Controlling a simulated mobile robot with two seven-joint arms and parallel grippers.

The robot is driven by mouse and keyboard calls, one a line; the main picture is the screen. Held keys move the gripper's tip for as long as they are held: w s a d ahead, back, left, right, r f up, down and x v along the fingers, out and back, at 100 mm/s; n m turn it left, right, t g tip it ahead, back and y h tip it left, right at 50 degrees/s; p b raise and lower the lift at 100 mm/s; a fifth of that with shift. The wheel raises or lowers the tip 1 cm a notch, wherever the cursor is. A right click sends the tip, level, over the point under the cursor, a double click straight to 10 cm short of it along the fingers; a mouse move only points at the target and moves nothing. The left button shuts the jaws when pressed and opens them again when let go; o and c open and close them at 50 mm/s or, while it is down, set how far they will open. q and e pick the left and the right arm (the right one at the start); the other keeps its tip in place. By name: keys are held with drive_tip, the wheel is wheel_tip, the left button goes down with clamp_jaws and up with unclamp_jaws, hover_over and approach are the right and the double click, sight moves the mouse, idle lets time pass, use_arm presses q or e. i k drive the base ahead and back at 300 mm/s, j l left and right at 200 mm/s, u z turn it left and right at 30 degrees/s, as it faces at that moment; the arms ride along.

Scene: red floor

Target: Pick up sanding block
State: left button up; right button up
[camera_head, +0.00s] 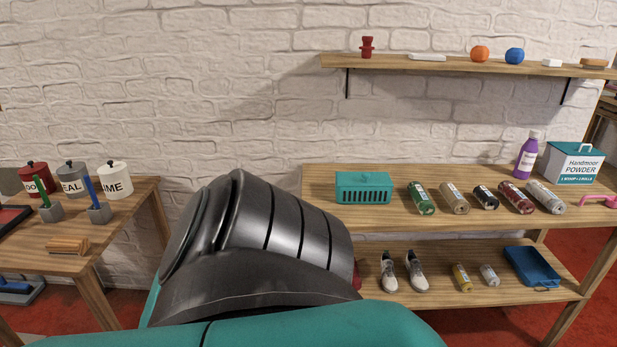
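A small wooden block (68,245) lies on the left wooden table near its front edge; it may be the sanding block, but it is too small to be sure. A similar tan, flat piece (594,63) lies at the right end of the wall shelf, and I cannot tell whether it is a block or a brush. Neither of my grippers shows. A dark grey and teal link of my own arm fills the lower middle and hides the floor and part of the right-hand table behind it.
The left table (120,210) also holds several canisters and two grey holders. The right-hand table (330,212) bears a teal basket (363,181), several cans, a purple bottle (527,155) and a powder box. Shoes and a blue tray (531,264) are on its lower shelf.

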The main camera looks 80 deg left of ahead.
sight(60, 246)
drive_tip(key=u, duration=4.1)
